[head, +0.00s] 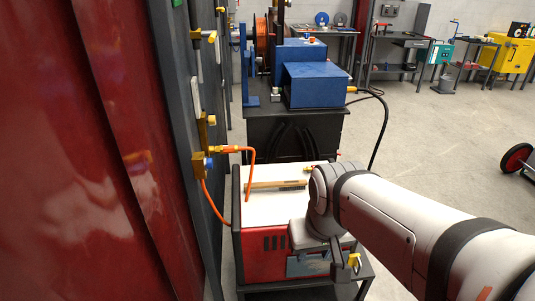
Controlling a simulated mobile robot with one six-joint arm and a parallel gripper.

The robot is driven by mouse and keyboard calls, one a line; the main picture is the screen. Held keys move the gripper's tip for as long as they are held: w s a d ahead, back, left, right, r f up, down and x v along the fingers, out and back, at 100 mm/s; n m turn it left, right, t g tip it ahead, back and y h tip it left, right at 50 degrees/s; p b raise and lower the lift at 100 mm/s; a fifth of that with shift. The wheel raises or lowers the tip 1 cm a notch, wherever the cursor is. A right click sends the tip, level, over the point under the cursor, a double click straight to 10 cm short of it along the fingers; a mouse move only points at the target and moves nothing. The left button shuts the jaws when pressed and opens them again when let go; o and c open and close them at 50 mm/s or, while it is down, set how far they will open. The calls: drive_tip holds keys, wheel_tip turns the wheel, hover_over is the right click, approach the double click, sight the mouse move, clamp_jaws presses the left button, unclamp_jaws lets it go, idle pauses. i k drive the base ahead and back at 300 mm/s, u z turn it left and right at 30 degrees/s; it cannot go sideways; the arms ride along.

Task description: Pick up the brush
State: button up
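The brush (276,186) has a tan wooden handle and a dark bristle strip. It lies flat on the white top of a red machine (262,250), near the back edge. My arm comes in from the lower right, and its wrist is just right of the brush. My gripper (338,256) is partly visible below the wrist, at the front right of the machine, apart from the brush. Its fingers are too small and overlapped to show whether they are open. The right part of the machine top is hidden behind my wrist.
An orange hose (251,172) bends down by the left end of the brush. A blue machine (315,85) stands on a dark cabinet behind. Open floor (450,150) lies to the right.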

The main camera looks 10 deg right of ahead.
sight(296, 185)
drive_tip(key=z, duration=0.05)
drive_tip(key=i, duration=1)
drive_tip(key=z, duration=0.05)
